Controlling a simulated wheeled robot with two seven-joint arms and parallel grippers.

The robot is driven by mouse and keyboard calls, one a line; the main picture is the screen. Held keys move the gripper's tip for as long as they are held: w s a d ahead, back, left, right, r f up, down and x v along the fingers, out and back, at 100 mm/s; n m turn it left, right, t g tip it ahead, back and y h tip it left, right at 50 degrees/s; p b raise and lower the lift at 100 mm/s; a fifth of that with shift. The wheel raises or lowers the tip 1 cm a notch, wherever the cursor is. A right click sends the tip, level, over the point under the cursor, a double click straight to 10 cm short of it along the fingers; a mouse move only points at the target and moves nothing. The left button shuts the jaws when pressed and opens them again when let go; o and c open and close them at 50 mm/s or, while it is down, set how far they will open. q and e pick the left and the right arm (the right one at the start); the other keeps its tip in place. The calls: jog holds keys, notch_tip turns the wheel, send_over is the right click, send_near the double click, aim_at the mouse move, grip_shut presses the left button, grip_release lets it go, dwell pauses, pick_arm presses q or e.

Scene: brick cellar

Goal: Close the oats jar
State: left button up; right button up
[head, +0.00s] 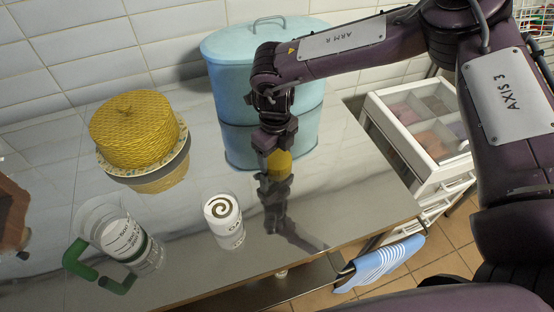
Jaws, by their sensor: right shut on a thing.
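The oats jar (222,208) is a small pale cylinder with dark lettering, upright near the front middle of the shiny worktop. A dark spiral shows at its top; I cannot tell whether this is a surface inside the jar. My right gripper (277,150) points down, behind and to the right of the jar and apart from it. It is shut on a yellow piece (279,163), low over the worktop. The fingers partly hide this piece, and I cannot tell if it is the jar's lid. My left gripper is not in view.
A light blue bin (225,75) stands behind my right gripper. A yellow woven dome (133,130) sits on a plate at the back left. A glass jug (115,235) with a green handle is left of the jar. A striped blue cloth (380,263) hangs at the right.

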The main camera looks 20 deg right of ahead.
aim_at(275, 156)
pick_arm(q)
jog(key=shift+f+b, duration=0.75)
jog(key=shift+b, duration=0.05)
pick_arm(e)
notch_tip(275, 156, up, 20)
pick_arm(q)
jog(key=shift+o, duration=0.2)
